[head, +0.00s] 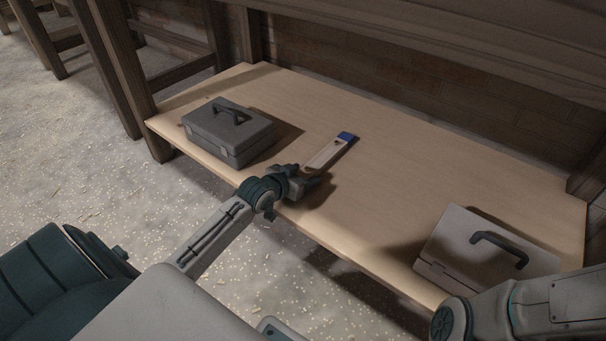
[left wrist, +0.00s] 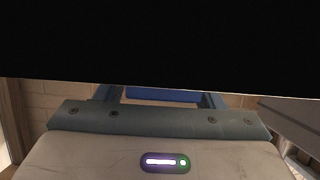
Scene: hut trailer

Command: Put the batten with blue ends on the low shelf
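The batten (head: 324,157) is a short pale strip on or just above the wooden low shelf (head: 395,165), pointing to the back right. Its far end is blue (head: 346,137); its near end is hidden at my left gripper (head: 304,179) in the head view. In the left wrist view a blue piece (left wrist: 162,95) spans the gap between the two fingers of my left gripper (left wrist: 165,100). I cannot tell whether the fingers press on it. My right arm shows at the lower right of the head view, its gripper out of view.
A dark grey toolbox (head: 229,136) stands on the shelf left of the batten. A pale toolbox (head: 478,250) with a dark handle stands at the shelf's right end. The shelf between the batten and the pale box is clear. Dark wooden posts (head: 122,75) rise at the left.

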